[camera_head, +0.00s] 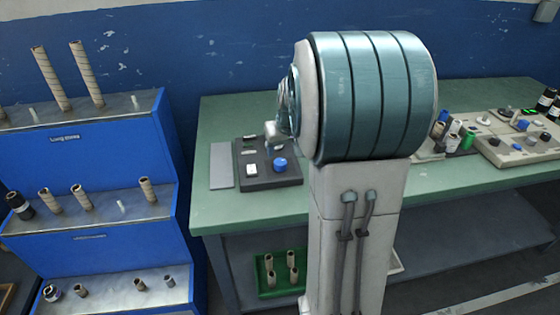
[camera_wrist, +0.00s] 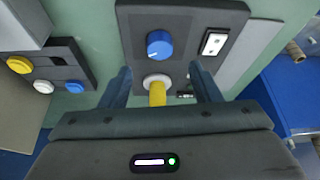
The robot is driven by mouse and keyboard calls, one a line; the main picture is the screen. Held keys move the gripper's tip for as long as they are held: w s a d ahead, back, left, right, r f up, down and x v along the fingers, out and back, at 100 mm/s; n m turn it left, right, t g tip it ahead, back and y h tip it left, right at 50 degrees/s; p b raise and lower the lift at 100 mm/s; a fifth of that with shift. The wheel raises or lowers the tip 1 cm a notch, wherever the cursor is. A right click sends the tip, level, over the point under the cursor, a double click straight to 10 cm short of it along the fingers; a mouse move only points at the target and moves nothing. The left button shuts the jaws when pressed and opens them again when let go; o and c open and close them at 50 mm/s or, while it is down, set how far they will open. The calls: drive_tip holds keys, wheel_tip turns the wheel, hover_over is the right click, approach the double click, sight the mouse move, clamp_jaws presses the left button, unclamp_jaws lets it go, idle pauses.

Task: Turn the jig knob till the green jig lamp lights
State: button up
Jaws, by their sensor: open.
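A dark control box (camera_head: 262,180) lies on the green bench, left of my arm. It carries a blue knob (camera_head: 279,164) and a white rocker switch (camera_head: 251,170). In the wrist view, the blue knob (camera_wrist: 159,45) has a pale pointer mark and stands just beyond my fingertips. My gripper (camera_wrist: 160,82) is open over the box. A yellow stem on a pale round base (camera_wrist: 157,88) shows between its fingers, with gaps on both sides. I cannot tell which control is the jig knob. I see no clearly lit green jig lamp; the arm and gripper hide part of the box.
A grey plate (camera_head: 221,166) lies left of the box. A blue stepped rack (camera_head: 90,155) with several cardboard rolls stands at the left. More controls (camera_head: 520,148) sit at the bench's right. A second panel (camera_wrist: 68,62) has yellow, white and blue buttons. The bench front is clear.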

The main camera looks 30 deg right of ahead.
sight(280, 162)
drive_tip(key=x, duration=0.7)
drive_tip(key=shift+f, duration=0.1)
drive_tip(key=c, duration=1)
